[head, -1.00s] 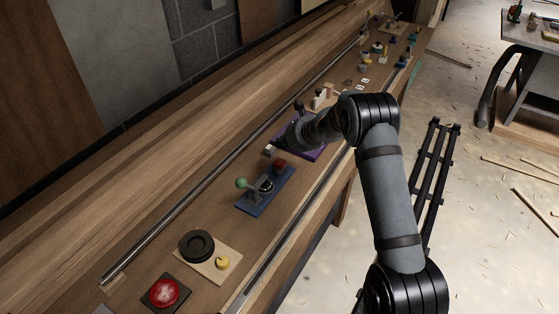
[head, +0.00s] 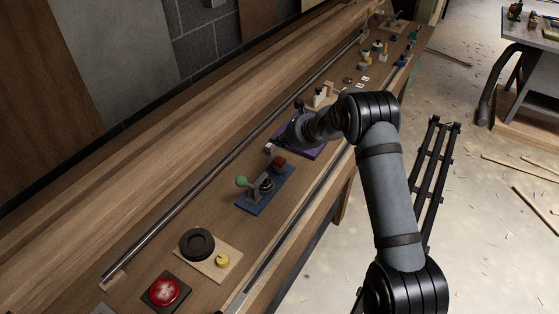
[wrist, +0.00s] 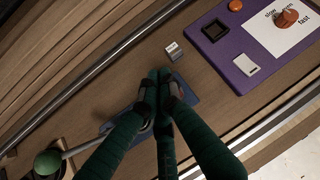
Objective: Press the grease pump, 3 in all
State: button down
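No thing is clearly marked as the grease pump. A blue base (head: 250,206) on the bench carries a green-knobbed lever (head: 241,181), a dark round part (head: 267,184) and a red block (head: 280,163). In the wrist view the blue base (wrist: 194,110) lies below my gripper (wrist: 160,80), and the green knob (wrist: 47,161) is at lower left. My green-banded fingers are together, with no gap or held thing visible. Whether they touch anything is unclear. A white bottle-like thing with a dark top (head: 319,98) stands farther along the bench.
A small grey box (wrist: 173,51) lies just beyond the fingertips. A purple panel (wrist: 222,62) is at right, with a metal rail (wrist: 100,65) along the back. A red button (head: 164,292) and a black ring (head: 196,244) are nearer in the head view.

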dwell(0.7)
jog(key=shift+r+p, duration=1.9)
jog(key=shift+r, duration=0.05)
jog(key=shift+d+f, duration=0.1)
jog(key=b, duration=0.7)
send_over(281, 161)
notch_tip(281, 161, down, 8)
jog(key=shift+r, duration=0.15)
jog(key=shift+f+b, duration=0.4)
jog(key=shift+f, duration=0.1)
jog(key=shift+f, duration=0.1)
jog(key=shift+f+b, duration=0.3)
jog(key=shift+b, duration=0.25)
